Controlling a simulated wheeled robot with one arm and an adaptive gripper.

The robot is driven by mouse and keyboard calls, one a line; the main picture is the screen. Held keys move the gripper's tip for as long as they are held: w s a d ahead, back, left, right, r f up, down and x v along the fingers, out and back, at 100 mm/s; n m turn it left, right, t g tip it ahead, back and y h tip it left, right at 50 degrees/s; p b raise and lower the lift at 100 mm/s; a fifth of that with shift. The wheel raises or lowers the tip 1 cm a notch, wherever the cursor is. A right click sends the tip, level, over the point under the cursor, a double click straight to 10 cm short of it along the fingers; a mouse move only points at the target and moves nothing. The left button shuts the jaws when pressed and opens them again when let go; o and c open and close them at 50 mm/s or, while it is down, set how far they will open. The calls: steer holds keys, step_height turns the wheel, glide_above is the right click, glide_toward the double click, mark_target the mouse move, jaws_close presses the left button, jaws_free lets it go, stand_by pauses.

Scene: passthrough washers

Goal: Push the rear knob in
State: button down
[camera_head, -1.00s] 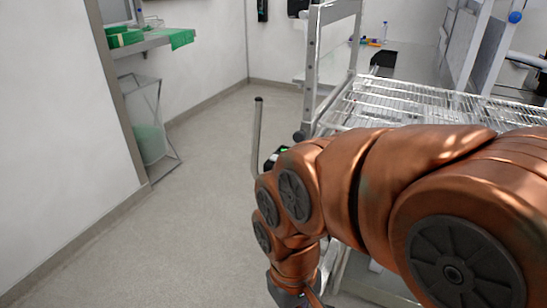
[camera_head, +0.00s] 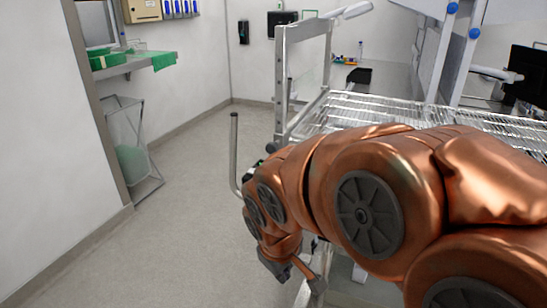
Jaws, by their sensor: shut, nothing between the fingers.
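Two blue round knobs show at the upper right, on pale slanted posts: an upper knob (camera_head: 453,8) and a lower knob (camera_head: 474,33). A dark round knob-like end (camera_head: 271,148) sits on the metal cart frame, just above my arm. I cannot tell which of these is the rear knob. My gripper (camera_head: 294,270) hangs low at the bottom centre, at the end of my copper-coloured arm. It is shut and empty, well apart from the blue knobs. My arm hides part of the cart and whatever lies behind it.
A wire-shelf cart (camera_head: 375,108) stands behind my arm, with an upright bent handle (camera_head: 234,150) at its left. A wall shelf with green items (camera_head: 105,61) and a wire bin stand (camera_head: 130,155) are at the left. The floor (camera_head: 175,210) between is clear.

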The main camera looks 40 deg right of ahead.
mark_target(273, 147)
steer(key=w+d+r+n+t+b, duration=0.2)
steer(key=w+d+r+n+t, duration=0.3)
steer(key=w+d, duration=0.55)
steer(key=w+d+r+n+t+b, duration=0.1)
steer(key=w+d+r+n+t, duration=0.3)
steer(key=w+d+n+t, duration=0.45)
steer(key=s+n+y, duration=0.1)
steer(key=n+y, duration=0.1)
steer(key=s+a+r+n+t+y+b, duration=0.1)
steer(key=s+n+y, duration=0.1)
steer(key=n+y, duration=0.1)
steer(key=s+a+n+y+b, duration=0.1)
steer(key=s+n+y, duration=0.1)
steer(key=y, duration=0.1)
steer(key=shift+s+a+r+t, duration=0.15)
steer(key=shift+r+t, duration=0.05)
steer(key=shift+t, duration=0.15)
steer(key=w+p, duration=0.4)
steer(key=w, duration=0.7)
steer(key=shift+w+p, duration=0.35)
